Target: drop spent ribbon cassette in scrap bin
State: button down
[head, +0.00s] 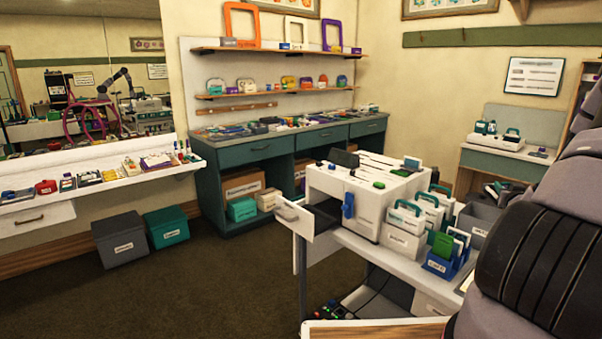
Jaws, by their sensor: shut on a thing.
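My gripper is not in view; only part of my arm crosses the right edge. I cannot make out a spent ribbon cassette. A white card-printer-like machine (370,210) stands on the right-hand table, with an open drawer or door (293,217) at its left end. Two lidded-looking boxes stand on the floor under the wall shelf: a dark grey one (120,240) and a teal one (167,228). Both carry white labels too small to read, so I cannot tell which, if either, is the scrap bin.
A blue card holder (438,266) and white handled cases (404,220) crowd the table beside the machine. A teal workbench (262,152) lines the back wall. A white shelf (95,190) runs below the mirror (80,70). The brown carpet (200,285) in front is clear.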

jog(key=shift+c, duration=1.8)
grip_release()
jog(key=shift+f, duration=0.1)
jog(key=v, duration=1.1)
jog(key=shift+w, duration=0.1)
